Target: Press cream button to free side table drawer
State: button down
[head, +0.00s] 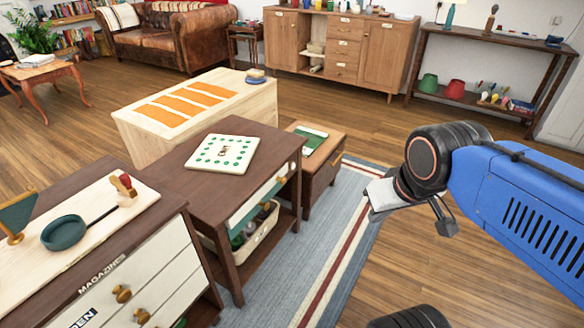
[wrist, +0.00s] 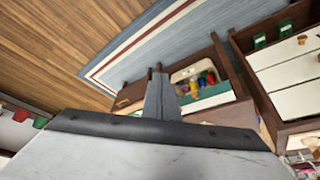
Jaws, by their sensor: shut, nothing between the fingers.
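The dark brown side table (head: 165,178) stands in the middle of the head view. Its pale-fronted drawer (head: 254,203) has a small brass knob and looks nearly flush. I cannot make out a cream button for certain. My gripper (head: 446,226) is right of the table, over the floor and clearly apart from it. In the wrist view the gripper (wrist: 160,85) is shut and empty, its fingers together, with the table's shelf and basket behind them.
A cream board with green dots (head: 223,153) lies on the table. A basket (head: 246,235) sits on its lower shelf. A white-drawered cabinet (head: 133,285) is at front left, a small wooden stand (head: 322,183) behind. The striped rug (head: 318,255) is clear.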

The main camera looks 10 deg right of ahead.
aim_at(294, 167)
dwell(0.5)
jog(key=w+a+f+m+g+y, duration=0.5)
jog(key=w+a+f+m+y, duration=0.1)
jog(key=w+a, duration=0.15)
jog(key=w+a+f+m+y, duration=0.25)
jog(key=w+m+y, duration=0.35)
jog(key=w, duration=0.5)
jog(key=w+d+f+m+t, duration=1.3)
jog(key=w+d+f+m, duration=0.2)
jog(key=w, duration=0.4)
jog(key=shift+d+f+y, duration=0.4)
jog(key=shift+d+f, duration=0.25)
jog(key=shift+w, duration=0.15)
jog(key=x, duration=1.4)
